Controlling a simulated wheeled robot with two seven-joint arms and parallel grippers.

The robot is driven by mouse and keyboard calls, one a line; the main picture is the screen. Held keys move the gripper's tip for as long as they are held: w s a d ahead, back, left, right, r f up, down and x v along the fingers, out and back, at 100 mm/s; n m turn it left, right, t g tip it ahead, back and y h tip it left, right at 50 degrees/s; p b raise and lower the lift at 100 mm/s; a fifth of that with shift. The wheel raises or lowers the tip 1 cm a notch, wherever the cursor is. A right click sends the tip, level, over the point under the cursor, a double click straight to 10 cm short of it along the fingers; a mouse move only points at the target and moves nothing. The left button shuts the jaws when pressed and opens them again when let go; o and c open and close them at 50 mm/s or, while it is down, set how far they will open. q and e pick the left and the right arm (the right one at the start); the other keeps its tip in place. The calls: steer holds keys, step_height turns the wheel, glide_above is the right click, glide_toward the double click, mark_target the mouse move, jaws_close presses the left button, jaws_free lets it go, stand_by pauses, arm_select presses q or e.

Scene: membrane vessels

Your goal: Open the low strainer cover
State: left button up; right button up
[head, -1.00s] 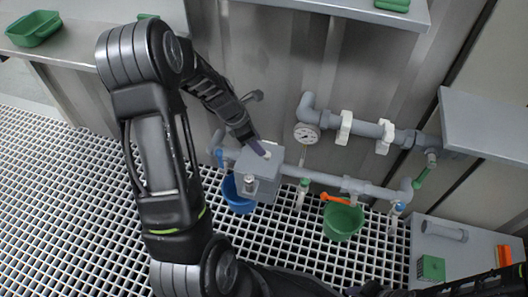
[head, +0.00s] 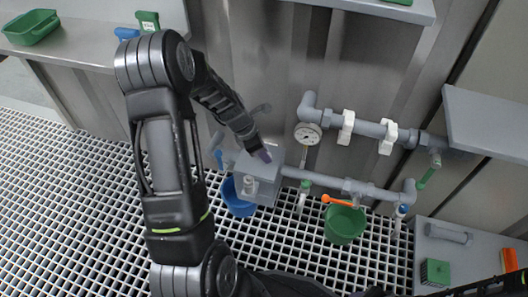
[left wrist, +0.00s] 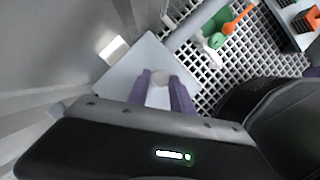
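The low strainer (head: 252,188) is a grey box on the lower pipe in the head view, with a flat lid on top. My left gripper (head: 264,156) comes down over the lid in the head view. My right gripper is not in view.
A blue bucket (head: 237,203) hangs or stands below the strainer; a green bucket (head: 342,226) with an orange tool (head: 337,200) is to the right. A gauge (head: 307,134) and upper pipe (head: 369,128) are close behind. A grey shelf (head: 488,122) juts out at right.

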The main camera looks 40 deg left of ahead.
arm_select(q)
jaws_close()
stand_by(1.0)
